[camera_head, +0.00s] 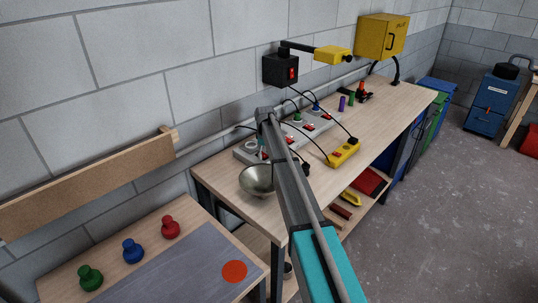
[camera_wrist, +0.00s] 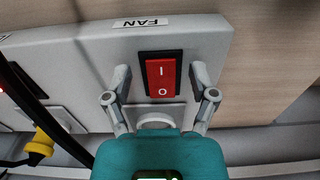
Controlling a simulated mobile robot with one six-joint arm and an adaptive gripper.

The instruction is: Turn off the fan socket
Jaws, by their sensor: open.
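In the wrist view, a light grey socket strip carries a label reading FAN (camera_wrist: 141,22). Beside the label is a red rocker switch (camera_wrist: 162,80) marked I and O, in a black frame; I cannot tell which end is pressed in. My gripper (camera_wrist: 160,71) is open, with one finger on each side of the switch and nothing between them but the switch below. A pale round part (camera_wrist: 155,119) of the fan socket shows partly behind my gripper's body. In the head view the grey strip (camera_head: 325,119) lies along the wall side of the bench, partly behind my arm.
A metal bowl (camera_head: 257,181) and a yellow power strip (camera_head: 344,153) stand on the bench near my arm. Black cables cross the bench. A yellow plug (camera_wrist: 40,147) sits left of my gripper. A black wall box (camera_head: 280,69) hangs above.

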